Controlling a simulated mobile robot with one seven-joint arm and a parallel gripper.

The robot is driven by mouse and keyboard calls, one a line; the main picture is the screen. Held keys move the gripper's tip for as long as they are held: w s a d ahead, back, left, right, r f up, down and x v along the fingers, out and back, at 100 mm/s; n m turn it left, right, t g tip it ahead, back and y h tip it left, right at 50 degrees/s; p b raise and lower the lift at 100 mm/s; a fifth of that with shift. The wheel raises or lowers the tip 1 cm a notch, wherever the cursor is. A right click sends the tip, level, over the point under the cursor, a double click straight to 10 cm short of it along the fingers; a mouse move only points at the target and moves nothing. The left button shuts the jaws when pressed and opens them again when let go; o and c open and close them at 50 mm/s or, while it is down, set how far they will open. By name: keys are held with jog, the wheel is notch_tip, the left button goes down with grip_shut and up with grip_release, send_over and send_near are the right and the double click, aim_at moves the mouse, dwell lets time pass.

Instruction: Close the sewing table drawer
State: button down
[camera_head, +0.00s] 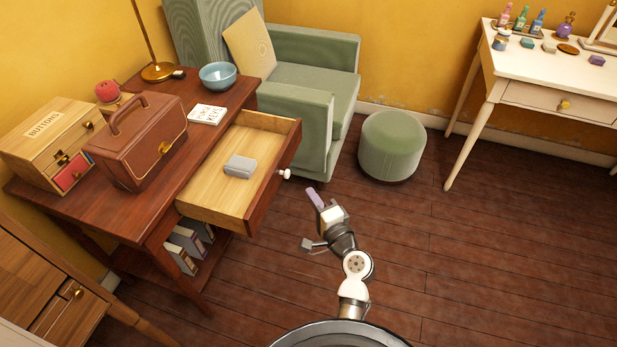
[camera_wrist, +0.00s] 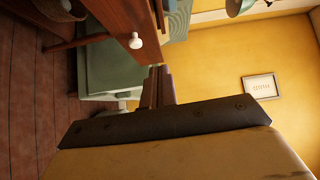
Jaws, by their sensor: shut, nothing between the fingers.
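The sewing table (camera_head: 130,215) is dark red-brown wood and stands at the left in the head view. Its drawer (camera_head: 218,192) is pulled out toward the right, with a pale wooden inside. A small grey box (camera_head: 240,166) lies in the drawer. The white drawer knob (camera_head: 284,174) is on the drawer front and also shows in the wrist view (camera_wrist: 136,41). My gripper (camera_head: 314,198) is shut and empty, in front of the drawer, a little right of and below the knob in the head view. It appears apart from the drawer front. In the wrist view, the fingers (camera_wrist: 157,85) point toward the drawer front.
A brown sewing case (camera_head: 138,143), a buttons box (camera_head: 50,140), a blue bowl (camera_head: 218,76) and a lamp stand on the tabletop. A green armchair (camera_head: 310,95) is behind the drawer. A green pouf (camera_head: 392,146) stands right of it. The floor (camera_head: 480,260) at right is clear.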

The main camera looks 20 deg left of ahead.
jog(key=d+f, duration=0.1)
jog(key=p, duration=0.4)
send_near(279, 163)
jog(key=x, duration=0.5)
jog(key=shift+w+d, duration=0.35)
jog(key=shift+w, duration=0.05)
jog(key=shift+a+f, duration=0.1)
jog(key=shift+a, duration=0.5)
